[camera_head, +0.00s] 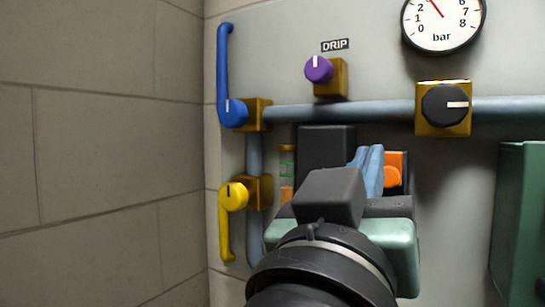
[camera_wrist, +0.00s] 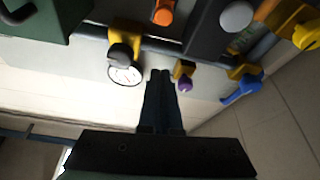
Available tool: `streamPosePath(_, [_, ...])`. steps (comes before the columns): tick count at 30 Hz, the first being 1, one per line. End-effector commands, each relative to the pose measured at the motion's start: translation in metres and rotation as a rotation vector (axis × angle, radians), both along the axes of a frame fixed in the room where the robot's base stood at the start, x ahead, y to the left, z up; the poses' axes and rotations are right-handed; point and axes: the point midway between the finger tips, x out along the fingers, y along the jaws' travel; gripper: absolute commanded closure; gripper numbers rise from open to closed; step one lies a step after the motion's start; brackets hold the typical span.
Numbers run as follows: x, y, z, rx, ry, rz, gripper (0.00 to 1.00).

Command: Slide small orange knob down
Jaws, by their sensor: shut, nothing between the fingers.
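The small orange knob (camera_head: 393,177) sits on an orange-and-black fitting on the grey panel, right of my fingers in the head view. My fingers and wrist hide part of it. In the wrist view the orange knob (camera_wrist: 163,13) is at the top edge, partly cut off. My gripper (camera_head: 368,158) is shut and empty, its blue fingers just left of the knob in the head view. In the wrist view my gripper (camera_wrist: 160,74) points at the panel, with its tips apart from the knob in the picture. I cannot tell whether they touch anything.
A black-knobbed valve (camera_head: 446,107) and a purple DRIP knob (camera_head: 319,69) lie above, along a grey pipe (camera_head: 350,112). Blue (camera_head: 224,70) and yellow (camera_head: 226,230) handles are at left. A dark box (camera_head: 325,152) stands beside my fingers. A green box (camera_head: 522,220) is at right.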

Motion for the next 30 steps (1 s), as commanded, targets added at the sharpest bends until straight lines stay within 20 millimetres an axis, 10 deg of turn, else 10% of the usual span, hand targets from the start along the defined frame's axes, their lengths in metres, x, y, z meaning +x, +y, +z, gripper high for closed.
streamPosePath(14, [0.077, -0.046, 0.040, 0.003, 0.005, -0.001, 1.00])
streamPosePath(30, [0.073, -0.050, -0.006, 0.001, 0.000, 0.000, 1.00])
